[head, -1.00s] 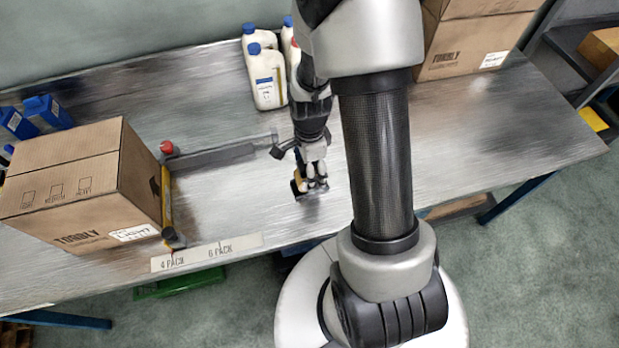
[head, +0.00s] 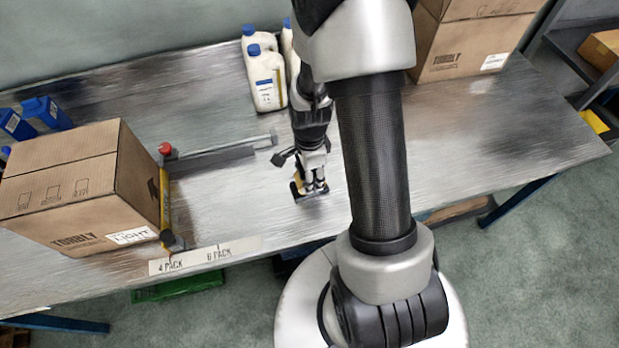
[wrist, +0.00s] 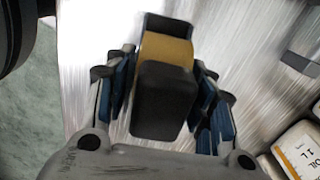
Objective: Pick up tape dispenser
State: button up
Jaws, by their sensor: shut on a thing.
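The tape dispenser (wrist: 165,100) is black with a yellow-tan roll of tape. In the wrist view it sits between the two blue-padded fingers of my gripper (wrist: 165,95), which is shut on it. In the head view the dispenser (head: 298,186) is small and partly hidden by my gripper (head: 312,184). It is at or just above the metal table (head: 220,215), near its front middle; I cannot tell whether it touches the surface.
A closed cardboard box (head: 75,195) stands at the left beside a metal frame with a red knob (head: 166,149). White bottles with blue caps (head: 265,80) stand behind my gripper. Another box (head: 475,45) is at the back right. The table's right part is clear.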

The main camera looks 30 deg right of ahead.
jog(key=c, duration=0.4)
jog(key=shift+o, duration=0.2)
notch_tip(320, 180, up, 20)
jog(key=p, duration=0.6)
